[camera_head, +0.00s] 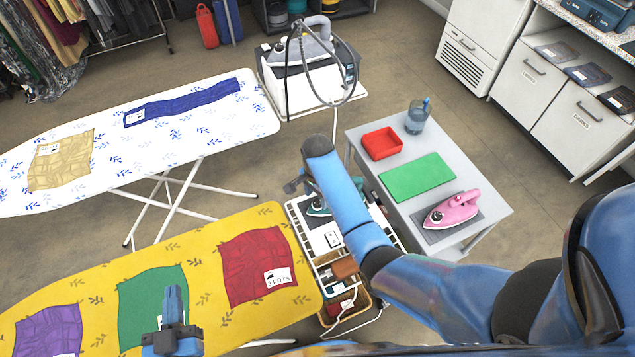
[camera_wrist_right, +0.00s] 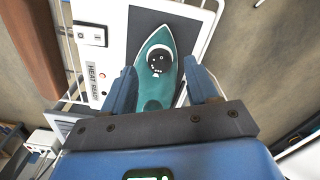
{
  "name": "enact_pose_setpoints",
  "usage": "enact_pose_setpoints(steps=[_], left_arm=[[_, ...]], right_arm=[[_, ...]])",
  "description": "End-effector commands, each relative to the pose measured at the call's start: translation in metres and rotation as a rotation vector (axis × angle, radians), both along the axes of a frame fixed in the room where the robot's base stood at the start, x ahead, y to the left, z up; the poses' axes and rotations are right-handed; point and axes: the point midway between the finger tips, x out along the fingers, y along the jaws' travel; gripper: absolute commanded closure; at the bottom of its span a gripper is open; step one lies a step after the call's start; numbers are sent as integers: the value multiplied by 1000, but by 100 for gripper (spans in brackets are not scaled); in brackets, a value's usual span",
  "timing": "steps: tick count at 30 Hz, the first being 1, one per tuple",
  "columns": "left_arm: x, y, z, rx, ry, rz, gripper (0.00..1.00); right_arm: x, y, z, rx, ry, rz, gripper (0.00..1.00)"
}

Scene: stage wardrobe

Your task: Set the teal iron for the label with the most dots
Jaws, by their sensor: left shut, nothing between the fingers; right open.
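The teal iron (camera_wrist_right: 157,60) lies on a white panel in the right wrist view, with a round black dial (camera_wrist_right: 158,60) bearing white marks. In the head view the iron (camera_head: 318,207) is mostly hidden by my right arm. My right gripper (camera_wrist_right: 162,85) is open, its fingers at either side of the iron's body; contact cannot be told. My left gripper (camera_head: 172,310) is shut and empty over the green cloth (camera_head: 140,290). White labels show on the red cloth (camera_head: 277,278), blue cloth (camera_head: 134,115) and tan cloth (camera_head: 48,148); their dots are too small to count.
The panel has a rocker switch (camera_wrist_right: 92,37), a red spot and "HEAT READY" text. A pink iron (camera_head: 453,210), green mat (camera_head: 417,177), red tray (camera_head: 382,144) and cup (camera_head: 416,119) stand on the grey table. A steam station (camera_head: 305,85) stands behind. Yellow board (camera_head: 215,325) is in front.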

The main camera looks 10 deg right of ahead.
Motion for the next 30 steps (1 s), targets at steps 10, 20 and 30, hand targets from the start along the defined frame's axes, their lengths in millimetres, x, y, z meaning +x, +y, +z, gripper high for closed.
enact_pose_setpoints(steps=[10,20,30], left_arm=[[0,0,-9,0,0,0,100],[0,0,-12,0,0,0,100],[0,0,-12,0,0,0,100]], right_arm=[[1,0,58,1,-3,0,42],[0,0,86,0,0,-1,42],[0,0,88,0,0,-1,42]])
